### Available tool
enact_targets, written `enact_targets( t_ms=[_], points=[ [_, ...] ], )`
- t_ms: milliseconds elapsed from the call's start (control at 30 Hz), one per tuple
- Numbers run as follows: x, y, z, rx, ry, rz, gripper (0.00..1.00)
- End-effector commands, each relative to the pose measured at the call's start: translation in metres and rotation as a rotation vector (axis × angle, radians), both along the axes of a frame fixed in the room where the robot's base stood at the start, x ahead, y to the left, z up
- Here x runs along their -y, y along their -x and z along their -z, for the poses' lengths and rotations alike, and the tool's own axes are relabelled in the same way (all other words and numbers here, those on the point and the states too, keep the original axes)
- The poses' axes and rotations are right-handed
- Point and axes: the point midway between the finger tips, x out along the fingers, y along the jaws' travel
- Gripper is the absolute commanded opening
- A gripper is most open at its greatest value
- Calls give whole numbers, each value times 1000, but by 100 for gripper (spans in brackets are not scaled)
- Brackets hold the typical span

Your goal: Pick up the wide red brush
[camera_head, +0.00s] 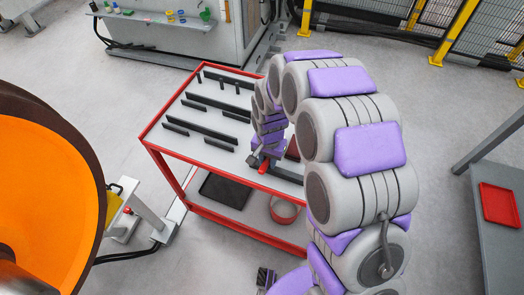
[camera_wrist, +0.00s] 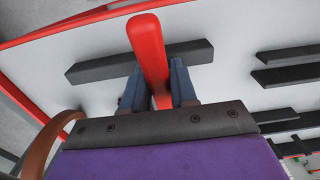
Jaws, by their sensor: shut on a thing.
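The red brush (camera_wrist: 148,45) is between the two fingers of my gripper (camera_wrist: 158,88) in the wrist view, and the fingers are closed on its red handle. In the head view a small red piece of the brush (camera_head: 263,167) shows at my gripper (camera_head: 262,160), over the front right part of the red-framed cart (camera_head: 215,168). My arm hides much of that corner. I cannot tell whether the brush touches the cart top. The brush's bristles are not visible.
Several black bars (camera_head: 208,133) stand in rows on the cart top. A dark tray (camera_head: 225,190) and a round red container (camera_head: 285,210) are on its lower shelf. A large orange wheel (camera_head: 45,190) is at left. A grey table with a red tray (camera_head: 499,203) is at right.

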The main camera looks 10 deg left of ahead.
Motion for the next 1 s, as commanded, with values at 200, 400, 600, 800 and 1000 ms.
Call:
enact_targets(
  t_ms=[200, 400, 600, 800, 1000],
  points=[
    [21, 26, -4, -2, 4, 1, 0],
    [39, 48, -7, -2, 3, 1, 0],
    [55, 68, -9, -1, 2, 2, 0],
    [66, 81, -11, 2, 1, 0, 0],
    [71, 87, -11, 2, 1, 0, 0]
  ],
)
